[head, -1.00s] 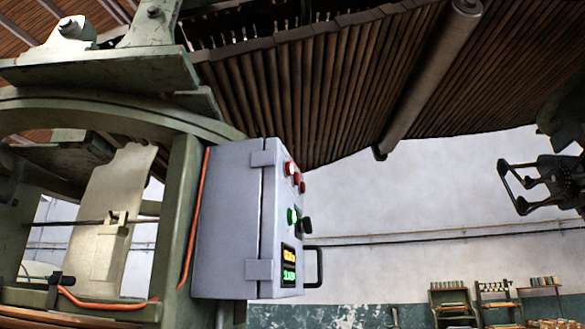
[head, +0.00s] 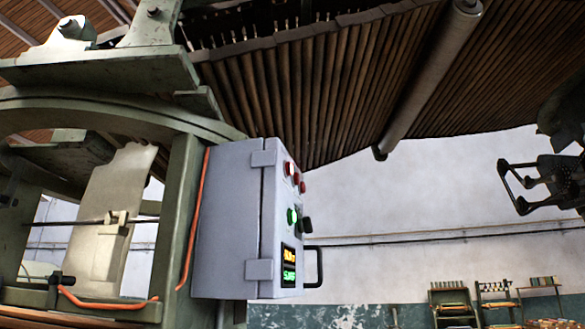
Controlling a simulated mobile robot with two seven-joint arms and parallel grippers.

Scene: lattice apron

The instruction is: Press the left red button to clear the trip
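A grey control box (head: 228,222) hangs on the green machine frame, its front panel turned to the right and seen at a steep angle. Red buttons sit along the upper panel; the leftmost red button (head: 289,169) is nearest the hinge side, and another red one (head: 300,184) is to its right. Below them are a lit green button (head: 292,216) and a black knob (head: 307,225). My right gripper (head: 513,187) is at the right edge, dark, well apart from the box and touching nothing visible. My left gripper is not in view.
A small display (head: 288,265) shows orange and green text, too small to read surely. A black handle (head: 314,267) juts from the box's right side. The slatted apron and roller (head: 430,78) hang overhead. Open space lies between the box and my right gripper.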

